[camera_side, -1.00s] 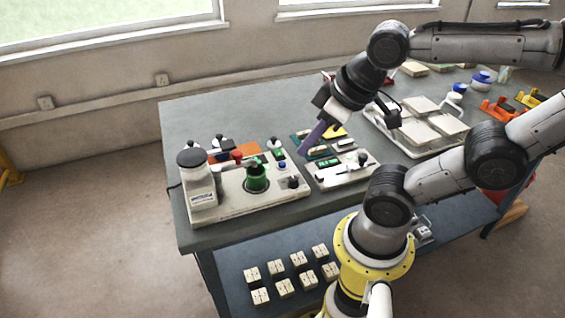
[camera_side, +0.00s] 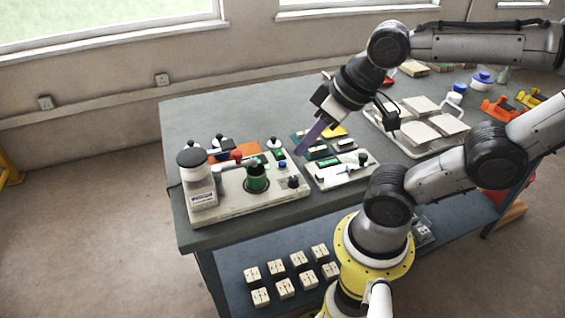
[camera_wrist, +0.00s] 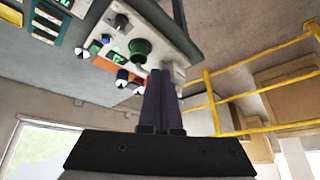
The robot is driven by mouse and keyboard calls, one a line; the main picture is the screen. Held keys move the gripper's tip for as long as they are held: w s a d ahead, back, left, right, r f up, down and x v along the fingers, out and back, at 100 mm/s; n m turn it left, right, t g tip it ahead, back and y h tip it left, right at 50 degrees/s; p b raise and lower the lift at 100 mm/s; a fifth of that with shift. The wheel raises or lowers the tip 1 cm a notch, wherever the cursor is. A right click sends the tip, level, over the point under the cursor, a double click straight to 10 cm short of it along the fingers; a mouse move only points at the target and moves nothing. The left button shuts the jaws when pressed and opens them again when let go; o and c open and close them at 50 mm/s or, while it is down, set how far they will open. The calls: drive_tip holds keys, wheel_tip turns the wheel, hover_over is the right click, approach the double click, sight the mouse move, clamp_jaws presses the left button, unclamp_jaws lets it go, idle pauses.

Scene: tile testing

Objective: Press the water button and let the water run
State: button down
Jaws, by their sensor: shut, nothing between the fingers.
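A pale testing machine (camera_side: 230,204) stands on the near left of the bench, with a green cup (camera_side: 257,180) set in its top. A small blue button (camera_side: 282,164) sits on its right part, near a green display; a blue button also shows in the wrist view (camera_wrist: 106,39). I cannot read which control is for water. My gripper (camera_side: 298,153) is shut and empty, its purple fingers tilted down above the machine's right back edge, up and right of the blue button. In the wrist view its fingers (camera_wrist: 160,73) point toward the machine. No running water shows.
A second small device (camera_side: 345,175) stands just right of the machine. A white bottle-like tank (camera_side: 198,180) rises at the machine's left end. A tray with several tiles (camera_side: 440,145) lies farther right. The bench (camera_side: 185,120) is clear at the back left.

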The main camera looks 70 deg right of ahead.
drive_tip(key=w+a+m+y, duration=0.2)
drive_tip(key=w+a+m, duration=0.1)
drive_tip(key=a+m, duration=0.15)
drive_tip(key=m+t+h, duration=0.3)
drive_tip(key=m, duration=2)
hover_over(282, 164)
drive_tip(key=s, duration=0.1)
wheel_tip(282, 164, down, 6)
drive_tip(key=shift+d+f+n, duration=0.15)
drive_tip(key=shift+d+n, duration=0.1)
drive_tip(key=shift+d, duration=0.1)
drive_tip(key=shift+f, duration=4.4)
drive_tip(key=shift+f, duration=0.15)
drive_tip(key=shift+f, duration=0.25)
